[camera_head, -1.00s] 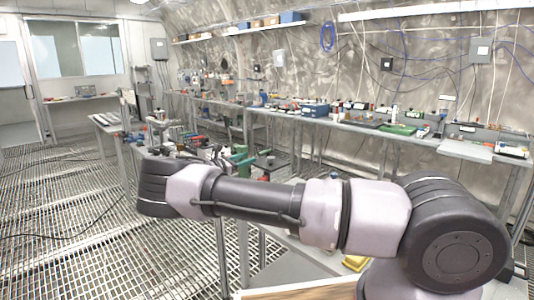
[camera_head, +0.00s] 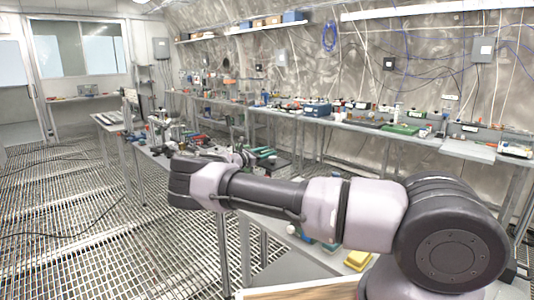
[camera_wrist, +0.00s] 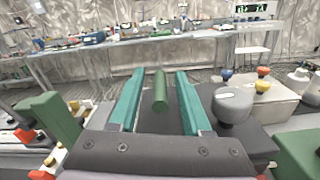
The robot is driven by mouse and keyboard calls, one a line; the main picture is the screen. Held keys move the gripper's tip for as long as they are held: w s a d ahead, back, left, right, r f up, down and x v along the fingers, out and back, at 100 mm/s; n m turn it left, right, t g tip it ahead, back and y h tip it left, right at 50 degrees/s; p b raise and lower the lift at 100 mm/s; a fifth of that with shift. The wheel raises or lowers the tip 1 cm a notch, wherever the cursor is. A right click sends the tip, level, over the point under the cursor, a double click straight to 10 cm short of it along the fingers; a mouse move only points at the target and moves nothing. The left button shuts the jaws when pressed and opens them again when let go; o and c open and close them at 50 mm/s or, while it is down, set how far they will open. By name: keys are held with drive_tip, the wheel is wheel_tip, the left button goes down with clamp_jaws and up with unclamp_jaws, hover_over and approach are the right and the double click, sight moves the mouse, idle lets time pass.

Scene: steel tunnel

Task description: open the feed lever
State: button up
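My gripper (camera_wrist: 159,80) shows in the wrist view as two teal fingers, spread apart. A dark green rod-like handle (camera_wrist: 160,91), which looks like the feed lever, stands between them with a gap on both sides. I see no contact with either finger. The lower part of the handle and its mount are hidden behind the dark gripper body. In the head view my arm reaches to the left over the bench, and the lever cannot be made out clearly there.
In the wrist view a grey rounded knob (camera_wrist: 232,104) stands just right of the right finger, near a pale block (camera_wrist: 262,101) with coloured knobs. A green upright part (camera_wrist: 50,116) is at the left. A long workbench (camera_head: 350,128) runs along the wall behind.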

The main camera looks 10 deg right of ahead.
clamp_jaws()
drive_tip(key=shift+r, duration=0.1)
drive_tip(key=shift+s+d+n+t+y, duration=0.1)
drive_tip(key=shift+s+n+t+y, duration=0.05)
drive_tip(key=shift+n+t+y, duration=1.45)
drive_tip(key=shift+o, duration=0.2)
unclamp_jaws()
drive_tip(key=shift+m, duration=0.4)
